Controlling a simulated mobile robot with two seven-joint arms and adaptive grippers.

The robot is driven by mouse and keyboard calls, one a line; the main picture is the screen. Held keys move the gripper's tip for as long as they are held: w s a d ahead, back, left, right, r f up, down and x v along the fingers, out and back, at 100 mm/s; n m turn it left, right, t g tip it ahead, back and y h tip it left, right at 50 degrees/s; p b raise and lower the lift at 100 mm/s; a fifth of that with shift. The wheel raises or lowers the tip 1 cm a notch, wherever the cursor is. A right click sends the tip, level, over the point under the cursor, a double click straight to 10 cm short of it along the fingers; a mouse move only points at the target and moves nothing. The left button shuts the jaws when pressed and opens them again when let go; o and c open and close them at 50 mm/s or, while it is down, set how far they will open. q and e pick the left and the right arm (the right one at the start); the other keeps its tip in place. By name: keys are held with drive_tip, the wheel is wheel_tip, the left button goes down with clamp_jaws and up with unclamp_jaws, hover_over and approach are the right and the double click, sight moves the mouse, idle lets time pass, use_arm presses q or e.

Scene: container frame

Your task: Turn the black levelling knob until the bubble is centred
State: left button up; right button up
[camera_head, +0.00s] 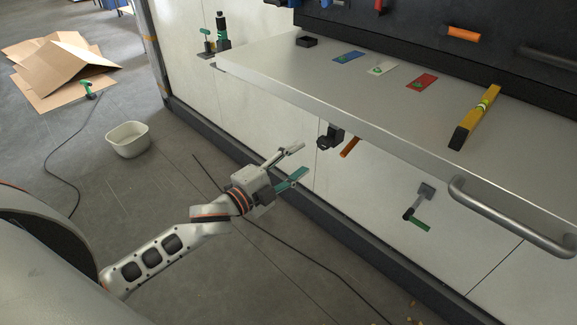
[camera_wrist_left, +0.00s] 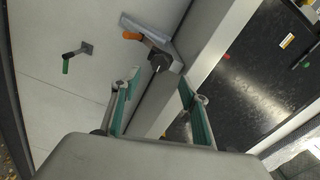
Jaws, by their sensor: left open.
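The black levelling knob (camera_head: 329,139) hangs under the front edge of the grey shelf. It also shows in the left wrist view (camera_wrist_left: 160,61), ahead of my fingers. A yellow spirit level (camera_head: 475,120) lies on the shelf's right part; its vial shows green, but the bubble is too small to read. My left gripper (camera_head: 303,161) is open and empty, below the shelf and left of the knob in the head view. In the left wrist view its two teal-padded fingers (camera_wrist_left: 160,78) are spread, with the knob between and beyond the tips. My right gripper is not in view.
An orange handle (camera_head: 350,147) hangs beside the knob. A crank with a green grip (camera_head: 417,215) sticks out of the wall panel to the right. The shelf (camera_head: 402,127) carries coloured cards and has a rail (camera_head: 510,215) in front. A cable crosses the floor.

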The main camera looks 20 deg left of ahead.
use_arm(q)
drive_tip(key=shift+v, duration=1.5)
drive_tip(key=s+f+n+g+y, duration=0.1)
drive_tip(key=s+f+n, duration=0.4)
drive_tip(key=f, duration=0.5)
drive_tip(key=s+d+f+n+g+y, duration=0.1)
drive_tip(key=s+f+n+g, duration=0.2)
drive_tip(key=s+f, duration=0.6)
drive_tip(key=s+d+f+n+g+y, duration=0.1)
drive_tip(key=s+f+n+g+y, duration=0.1)
drive_tip(key=s+f+n, duration=0.5)
wheel_tip(320, 180, down, 6)
drive_tip(key=shift+g, duration=0.3)
